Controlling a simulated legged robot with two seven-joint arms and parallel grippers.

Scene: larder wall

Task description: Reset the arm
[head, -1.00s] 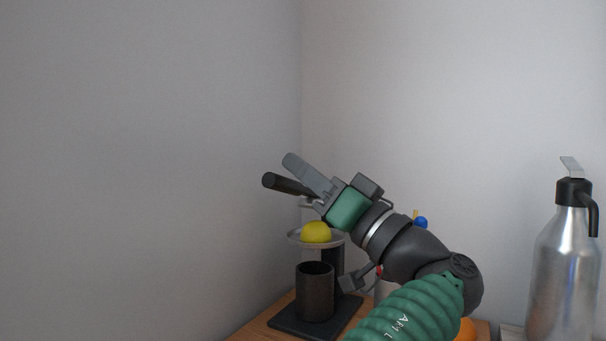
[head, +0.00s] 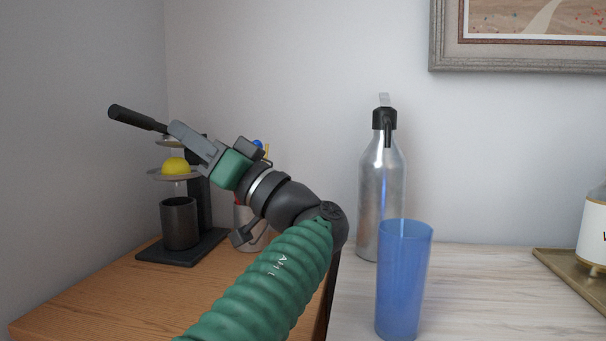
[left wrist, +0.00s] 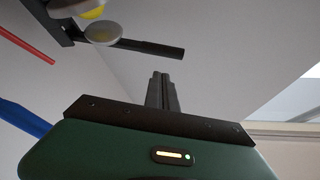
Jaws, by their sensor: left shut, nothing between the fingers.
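My left gripper (head: 176,128) is shut and empty. In the head view its fingertips overlap the inner end of a black lever (head: 135,118) on a juicer with a black base (head: 183,247). In the left wrist view the shut fingers (left wrist: 162,80) show apart from the lever (left wrist: 150,48). A yellow fruit half (head: 176,166) sits on the juicer's grey dish (head: 160,174), and it also shows in the left wrist view (left wrist: 94,13). A dark cup (head: 179,223) stands below the dish. My right gripper is in neither view.
A light container (head: 243,218) with utensils stands behind my arm, partly hidden. A silver bottle (head: 378,190) and a blue tumbler (head: 403,285) stand on the pale counter (head: 480,290). A tray (head: 575,275) lies at the far right. A wall closes the left side.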

